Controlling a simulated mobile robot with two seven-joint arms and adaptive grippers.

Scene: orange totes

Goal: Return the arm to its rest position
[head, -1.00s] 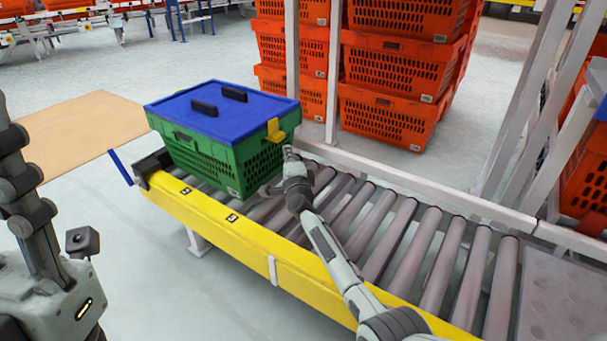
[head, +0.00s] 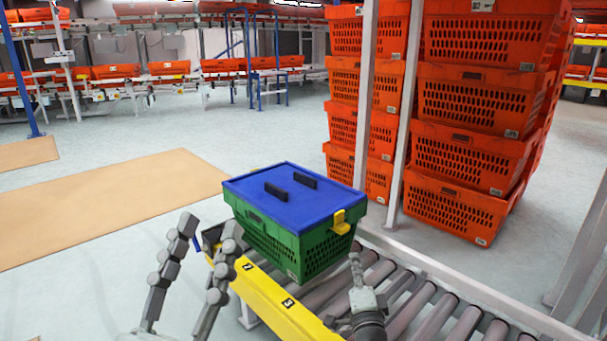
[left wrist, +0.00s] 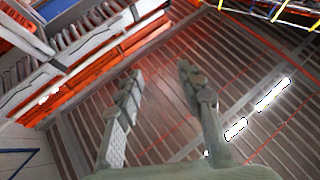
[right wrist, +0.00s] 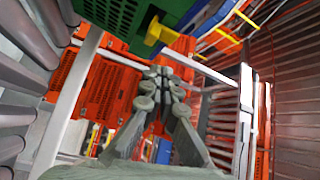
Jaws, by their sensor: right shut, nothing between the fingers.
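A green crate (head: 292,250) with a blue lid (head: 285,195) and two black handles sits on the roller conveyor. A yellow latch (head: 340,222) is on its right end; it also shows at the top of the right wrist view (right wrist: 160,32). My right gripper (head: 355,262) is just right of the crate's end, below the latch. In the right wrist view its fingertips (right wrist: 157,80) are together and empty, apart from the latch. My left gripper (head: 210,228) is raised in front of the crate's left side. Its fingers stand apart and empty, also in the left wrist view (left wrist: 160,78).
The conveyor's yellow rail (head: 275,302) runs along the near side; its rollers (head: 405,320) right of the crate are bare. Grey posts (head: 403,120) and stacked orange totes (head: 460,150) stand behind. A tan floor panel (head: 110,200) lies left, with open floor around it.

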